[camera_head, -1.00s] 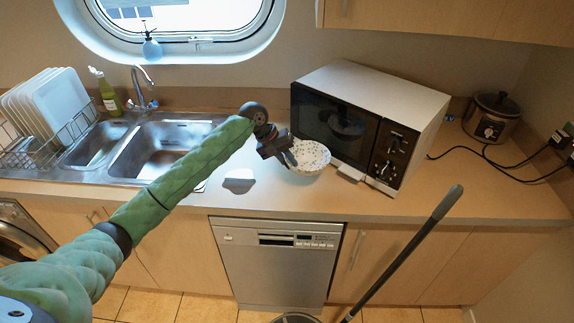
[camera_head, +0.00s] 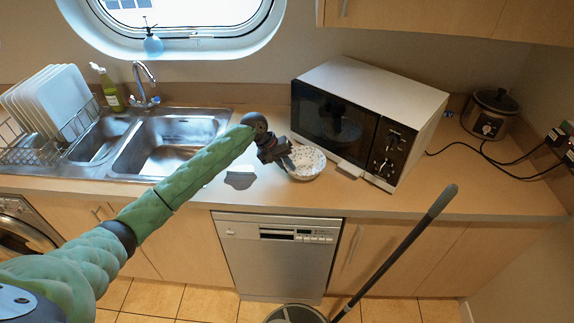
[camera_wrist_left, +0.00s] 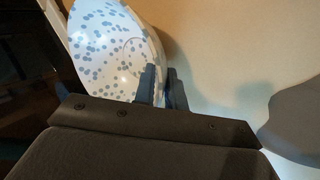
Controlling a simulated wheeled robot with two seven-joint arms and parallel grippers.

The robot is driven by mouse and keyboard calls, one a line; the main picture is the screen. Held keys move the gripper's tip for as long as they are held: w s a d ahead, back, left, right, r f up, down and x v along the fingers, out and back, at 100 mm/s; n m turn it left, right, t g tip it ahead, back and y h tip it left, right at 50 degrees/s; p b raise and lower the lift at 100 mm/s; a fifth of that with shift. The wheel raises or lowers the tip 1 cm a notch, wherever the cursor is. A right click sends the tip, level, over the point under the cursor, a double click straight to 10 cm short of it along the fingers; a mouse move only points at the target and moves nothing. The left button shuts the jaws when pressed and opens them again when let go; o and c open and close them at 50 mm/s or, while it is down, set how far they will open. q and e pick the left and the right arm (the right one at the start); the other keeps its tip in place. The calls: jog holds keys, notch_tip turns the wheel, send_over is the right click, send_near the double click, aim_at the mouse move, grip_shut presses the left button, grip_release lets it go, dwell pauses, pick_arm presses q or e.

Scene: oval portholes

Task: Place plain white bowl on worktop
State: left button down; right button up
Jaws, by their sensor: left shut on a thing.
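A white bowl with blue-grey spots (camera_head: 308,163) is in front of the microwave in the head view; I see no plain white bowl. My left gripper (camera_head: 288,160) is shut on the left side of its rim. In the left wrist view, the fingers (camera_wrist_left: 163,90) straddle the edge of the spotted bowl (camera_wrist_left: 105,45), which looks tilted there. The bowl is over or on the wooden worktop (camera_head: 390,198); I cannot tell whether its base touches. My right gripper is not in view.
The microwave (camera_head: 333,125) stands close behind the bowl. A slow cooker (camera_head: 490,115) and cables are at the right. The sink (camera_head: 170,145) and dish rack (camera_head: 35,150) are at the left. A grey pole (camera_head: 405,245) rises in front of the worktop, which has clear room at right.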

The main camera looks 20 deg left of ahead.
pick_arm(q)
jog(key=c, duration=1.5)
grip_release()
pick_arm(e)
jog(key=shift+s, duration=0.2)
pick_arm(q)
jog(key=shift+o, duration=0.2)
jog(key=shift+a+r, duration=0.15)
jog(key=b+v, duration=0.2)
jog(key=v, duration=0.3)
jog(key=shift+a+r+b, duration=0.15)
jog(key=shift+a+b, duration=0.1)
jog(key=shift+b, duration=0.1)
jog(key=b+v, duration=0.1)
jog(key=v, duration=0.5)
jog(key=shift+r+b, duration=0.15)
jog(key=shift+b, duration=0.15)
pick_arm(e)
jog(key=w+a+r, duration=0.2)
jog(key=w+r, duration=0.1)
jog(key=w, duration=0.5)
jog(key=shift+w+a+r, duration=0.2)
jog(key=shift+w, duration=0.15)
pick_arm(q)
jog(key=shift+s+d, duration=0.1)
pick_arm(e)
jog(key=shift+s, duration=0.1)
